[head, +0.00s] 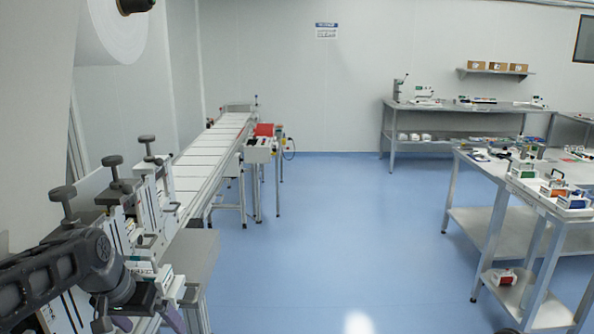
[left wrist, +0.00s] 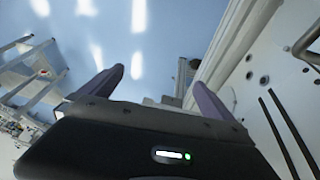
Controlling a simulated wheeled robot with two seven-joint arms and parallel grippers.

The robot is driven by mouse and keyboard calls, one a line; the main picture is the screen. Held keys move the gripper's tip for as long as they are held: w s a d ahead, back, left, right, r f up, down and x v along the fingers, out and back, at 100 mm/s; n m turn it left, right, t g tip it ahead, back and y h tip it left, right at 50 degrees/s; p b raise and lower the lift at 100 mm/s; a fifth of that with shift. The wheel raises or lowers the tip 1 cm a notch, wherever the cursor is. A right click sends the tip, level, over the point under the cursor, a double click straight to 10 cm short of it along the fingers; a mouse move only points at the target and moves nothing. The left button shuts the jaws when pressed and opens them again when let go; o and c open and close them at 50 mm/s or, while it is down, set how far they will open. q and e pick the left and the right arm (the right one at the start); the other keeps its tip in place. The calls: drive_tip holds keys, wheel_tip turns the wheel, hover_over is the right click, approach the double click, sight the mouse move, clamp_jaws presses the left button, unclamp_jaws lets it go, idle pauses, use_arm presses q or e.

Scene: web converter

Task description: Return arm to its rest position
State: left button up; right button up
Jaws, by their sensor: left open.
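My left arm (head: 60,265) comes in from the lower left of the head view, in front of the machine's near end. My left gripper (head: 148,321) is at the bottom edge there, partly cut off, beside the machine frame. In the left wrist view the left gripper (left wrist: 157,92) shows two purple fingers spread apart, with nothing between them. My right arm and right gripper do not show.
The converter machine (head: 150,205) with dark knobs is close to my left arm. Its conveyor (head: 215,145) runs back to a red-topped unit (head: 264,130). A steel table (head: 500,190) with small devices stands at right. Blue floor (head: 340,230) between is clear.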

use_arm(q)
drive_tip(key=s+d+f+g+h, duration=0.1)
drive_tip(key=s+d+f, duration=0.1)
drive_tip(key=d+f, duration=0.5)
drive_tip(key=s+d+f+h, duration=0.1)
drive_tip(key=s+d+f, duration=0.15)
drive_tip(key=f, duration=0.95)
drive_tip(key=s+d+f+g, duration=0.1)
drive_tip(key=s+d+f, duration=0.1)
drive_tip(key=d+f, duration=0.55)
drive_tip(key=s+d+f+n, duration=0.1)
drive_tip(key=s+d+f, duration=0.2)
drive_tip(key=s+f, duration=0.4)
drive_tip(key=s+d+f+n+g, duration=0.1)
drive_tip(key=s+d+f, duration=0.2)
drive_tip(key=s+f, duration=0.4)
drive_tip(key=s, duration=0.4)
drive_tip(key=shift+s+h, duration=0.35)
drive_tip(key=shift+h, duration=0.05)
drive_tip(key=shift+d, duration=0.1)
drive_tip(key=shift+c, duration=0.6)
